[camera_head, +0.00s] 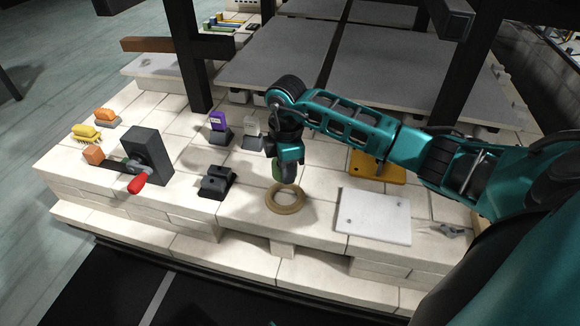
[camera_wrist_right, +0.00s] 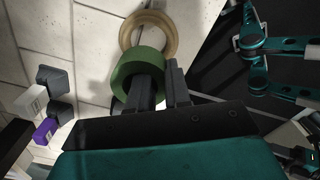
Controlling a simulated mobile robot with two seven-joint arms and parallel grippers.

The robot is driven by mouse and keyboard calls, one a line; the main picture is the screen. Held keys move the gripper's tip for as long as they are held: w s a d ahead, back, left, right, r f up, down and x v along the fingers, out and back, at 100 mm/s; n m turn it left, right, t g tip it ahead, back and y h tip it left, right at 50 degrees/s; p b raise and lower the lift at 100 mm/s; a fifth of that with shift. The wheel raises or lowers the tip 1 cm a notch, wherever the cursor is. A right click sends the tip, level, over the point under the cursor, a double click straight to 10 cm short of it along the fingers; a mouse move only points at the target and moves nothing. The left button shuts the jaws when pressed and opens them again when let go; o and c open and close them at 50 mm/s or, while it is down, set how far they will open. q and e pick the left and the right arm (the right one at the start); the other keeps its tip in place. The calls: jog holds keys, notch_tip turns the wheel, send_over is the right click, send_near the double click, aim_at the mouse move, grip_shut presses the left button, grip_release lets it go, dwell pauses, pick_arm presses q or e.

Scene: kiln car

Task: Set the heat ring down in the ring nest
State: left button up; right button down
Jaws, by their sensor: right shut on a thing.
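My right gripper (camera_head: 286,176) points down over the brick ledge and is shut on a green ring, which I take to be the heat ring (camera_head: 277,170). In the right wrist view the green heat ring (camera_wrist_right: 128,68) sits at the fingers (camera_wrist_right: 168,84), its wall pinched and its hole partly covered. A tan ring, apparently the ring nest (camera_head: 285,210), lies flat on the bricks just below; it also shows past the green ring in the wrist view (camera_wrist_right: 167,38). The green ring looks raised above the tan one, not in it.
A black cradle (camera_head: 216,184) lies left of the tan ring, and a white plate (camera_head: 373,216) right of it. A dark block (camera_head: 147,155) with a red-handled lever stands further left. Purple (camera_head: 218,122) and grey (camera_head: 251,126) pieces stand behind. A yellow plate (camera_head: 366,168) is right of the gripper.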

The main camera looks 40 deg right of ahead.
jog(key=shift+f+b, duration=1.35)
jog(key=shift+f, duration=1.75)
jog(key=shift+f+b, duration=0.5)
jog(key=shift+f, duration=0.45)
jog(key=shift+r, duration=0.15)
jog(key=shift+r+p, duration=0.55)
jog(key=shift+p, duration=0.3)
jog(key=shift+p, duration=0.3)
jog(key=shift+f+b, duration=0.35)
jog(key=shift+f, duration=0.3)
